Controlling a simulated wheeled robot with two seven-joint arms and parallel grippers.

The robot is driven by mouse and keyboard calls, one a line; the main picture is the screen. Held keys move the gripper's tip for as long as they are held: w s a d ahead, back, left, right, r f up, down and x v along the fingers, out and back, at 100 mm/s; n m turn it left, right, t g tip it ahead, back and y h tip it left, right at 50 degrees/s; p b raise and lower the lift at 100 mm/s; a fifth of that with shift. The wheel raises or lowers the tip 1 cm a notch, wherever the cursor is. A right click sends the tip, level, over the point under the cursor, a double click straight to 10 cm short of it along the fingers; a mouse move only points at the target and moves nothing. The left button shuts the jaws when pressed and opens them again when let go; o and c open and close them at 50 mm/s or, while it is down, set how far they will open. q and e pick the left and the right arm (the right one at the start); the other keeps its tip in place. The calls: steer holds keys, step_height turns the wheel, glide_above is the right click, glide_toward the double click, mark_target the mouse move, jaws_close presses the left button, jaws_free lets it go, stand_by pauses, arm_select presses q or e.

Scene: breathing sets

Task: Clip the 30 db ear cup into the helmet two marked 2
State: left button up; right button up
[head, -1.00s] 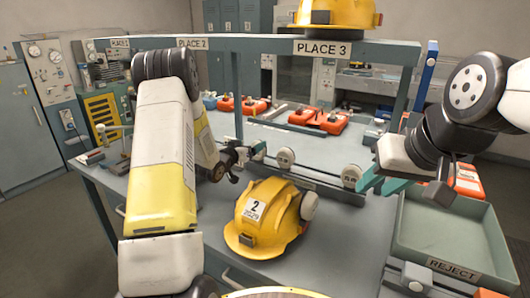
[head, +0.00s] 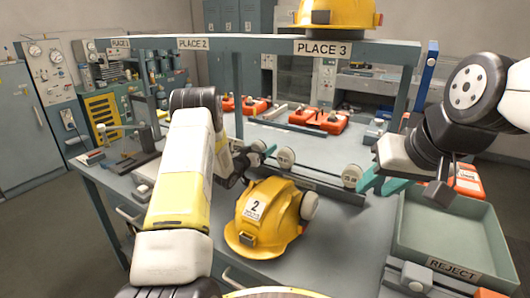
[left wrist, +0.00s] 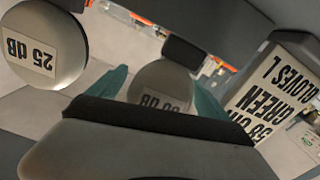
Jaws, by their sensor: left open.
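The yellow helmet two (head: 268,215), with a white label 2, sits on the bench in the head view. A pale ear cup (head: 309,206) is on its right side. Two round ear cups, a middle one (head: 286,158) and a right one (head: 352,175), stand along a low rail behind it. In the left wrist view one cup reads 25 dB (left wrist: 52,45), upside down. Another, seemingly the 30 dB ear cup (left wrist: 160,84), shows between the teal fingers of my open left gripper (left wrist: 160,95); contact is unclear. My right gripper (head: 382,182) looks open and empty, right of the rail.
A sign about green gloves (left wrist: 275,95) stands close beside my left gripper in the wrist view. A green-grey reject tray (head: 450,225) is at the right. A PLACE 3 beam (head: 322,48) crosses behind, with another yellow helmet (head: 337,14) above it. Orange items (head: 322,120) lie farther back.

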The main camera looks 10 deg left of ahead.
arm_select(q)
steer(key=shift+r, duration=0.1)
steer(key=c, duration=1.5)
